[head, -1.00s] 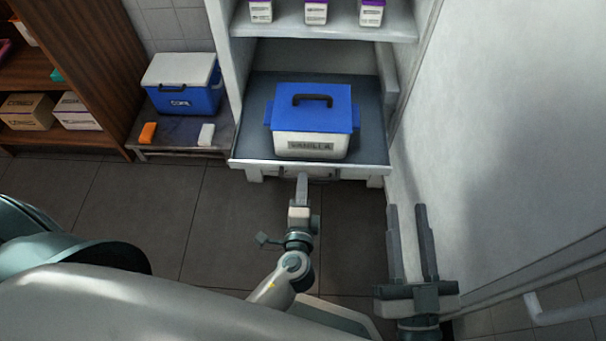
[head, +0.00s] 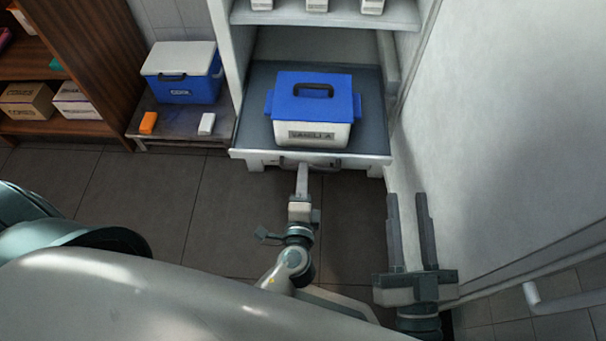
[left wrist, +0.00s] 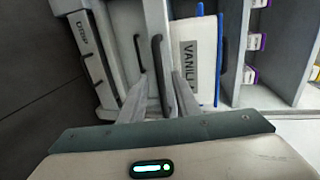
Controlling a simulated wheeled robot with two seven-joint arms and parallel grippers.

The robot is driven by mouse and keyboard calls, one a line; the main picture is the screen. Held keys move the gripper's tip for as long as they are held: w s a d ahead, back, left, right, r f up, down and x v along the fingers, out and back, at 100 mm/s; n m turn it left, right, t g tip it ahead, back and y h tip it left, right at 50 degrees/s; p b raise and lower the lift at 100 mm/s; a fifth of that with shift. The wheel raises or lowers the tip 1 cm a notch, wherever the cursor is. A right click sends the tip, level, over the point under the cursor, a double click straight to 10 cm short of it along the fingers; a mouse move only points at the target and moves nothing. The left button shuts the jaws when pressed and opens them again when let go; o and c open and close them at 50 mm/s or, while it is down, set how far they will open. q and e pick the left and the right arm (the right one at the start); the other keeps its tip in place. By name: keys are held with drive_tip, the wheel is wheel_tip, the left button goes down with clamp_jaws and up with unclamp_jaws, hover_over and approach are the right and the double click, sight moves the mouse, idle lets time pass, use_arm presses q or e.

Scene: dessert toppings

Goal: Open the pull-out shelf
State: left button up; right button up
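The pull-out shelf (head: 250,155) stands out from the front of the white cabinet. It bears a white box with a blue lid (head: 322,107), labelled vanilla. The dark handle (head: 325,162) runs along the shelf's front edge. My left gripper (head: 302,170) is at this handle, its upper finger hiding part of it. In the left wrist view the two fingers (left wrist: 160,88) lie close in on either side of the handle (left wrist: 158,60) and appear shut on it. My right gripper (head: 409,200) is open and empty, right of the left one and short of the shelf.
A white wall panel (head: 510,130) stands close to the right of my right gripper. A blue cooler (head: 185,88) sits on a low bench (head: 170,122) left of the cabinet. A second dark handle (left wrist: 138,52) shows beside the shelf handle. The floor (head: 160,200) in front is clear.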

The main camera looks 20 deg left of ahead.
use_arm(q)
drive_tip(key=v, duration=0.6)
drive_tip(key=shift+s+d, duration=0.1)
drive_tip(key=shift+s, duration=0.05)
idle(0.5)
